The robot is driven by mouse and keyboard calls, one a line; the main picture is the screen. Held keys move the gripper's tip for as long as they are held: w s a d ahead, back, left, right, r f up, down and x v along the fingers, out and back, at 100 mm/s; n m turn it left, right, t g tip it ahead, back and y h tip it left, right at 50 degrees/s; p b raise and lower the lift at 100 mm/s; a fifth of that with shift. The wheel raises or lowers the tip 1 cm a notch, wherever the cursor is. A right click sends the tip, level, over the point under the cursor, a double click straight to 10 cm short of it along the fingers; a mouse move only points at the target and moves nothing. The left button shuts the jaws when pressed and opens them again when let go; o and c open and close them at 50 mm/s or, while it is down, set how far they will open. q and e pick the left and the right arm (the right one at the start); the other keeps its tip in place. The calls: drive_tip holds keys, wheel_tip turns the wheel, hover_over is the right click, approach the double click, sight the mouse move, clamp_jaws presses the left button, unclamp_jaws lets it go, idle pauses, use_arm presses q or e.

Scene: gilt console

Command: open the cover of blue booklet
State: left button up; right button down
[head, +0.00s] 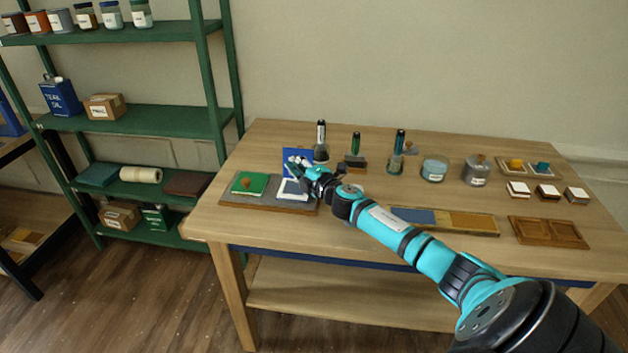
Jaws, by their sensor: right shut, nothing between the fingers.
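The blue booklet lies at the right end of a grey board (275,208) on the table's left part. Its blue cover (292,154) stands raised at the back, and white pages (291,188) show in front of it. My right gripper (294,166) is shut with nothing between its fingers, at the raised cover's front face and above the pages. I cannot tell whether the fingertips touch the cover. The gripper hides the cover's lower right part. A green booklet (247,184) with a brown emblem lies closed on the board, left of the blue one. My left gripper is out of view.
Behind the gripper stand dark-handled tools (320,140) and jars (434,168). A panel with blue and tan fields (470,222) and a brown wooden tray (548,232) lie to the right, with small blocks (547,193) behind. A green shelf (150,120) stands left of the table.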

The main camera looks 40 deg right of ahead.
drive_tip(key=s, duration=0.3)
drive_tip(key=shift+d+f, duration=0.35)
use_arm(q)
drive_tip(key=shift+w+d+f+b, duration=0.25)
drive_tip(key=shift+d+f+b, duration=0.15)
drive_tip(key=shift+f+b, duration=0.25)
use_arm(e)
drive_tip(key=s+r, duration=0.1)
drive_tip(key=s, duration=0.5)
drive_tip(key=shift+a, duration=0.25)
drive_tip(key=shift+r, duration=0.1)
